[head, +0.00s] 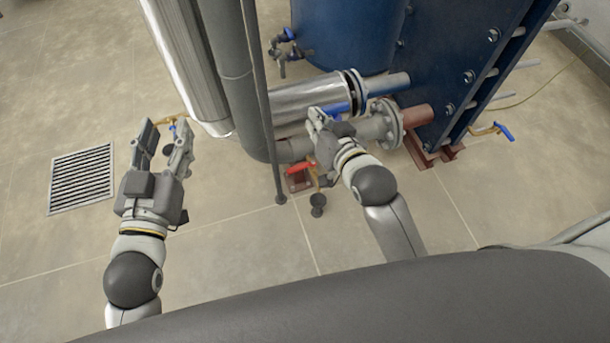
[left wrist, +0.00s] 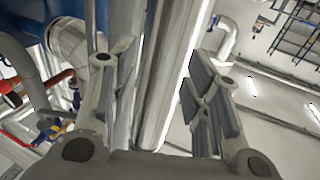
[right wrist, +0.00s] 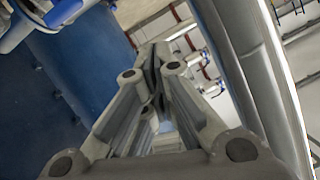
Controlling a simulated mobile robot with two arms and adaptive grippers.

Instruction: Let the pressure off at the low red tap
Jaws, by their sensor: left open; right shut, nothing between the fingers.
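The low red tap (head: 300,168) sits near the floor, below the grey pipe and just left of my right gripper in the head view. A small dark funnel-like drain piece (head: 317,203) is below it. My right gripper (head: 320,118) is shut and empty, over the pipes above and right of the red tap, apart from its handle. It also shows shut in the right wrist view (right wrist: 155,65). My left gripper (head: 163,132) is open and empty, left of the vertical pipes, over the floor. In the left wrist view its fingers (left wrist: 160,80) stand wide apart.
Vertical pipes (head: 235,70) stand between the grippers. The blue plate exchanger (head: 470,70) and a blue tank (head: 345,35) fill the back right. A blue-handled valve (head: 495,130) is at right. A floor grate (head: 82,178) lies left; the floor around it is clear.

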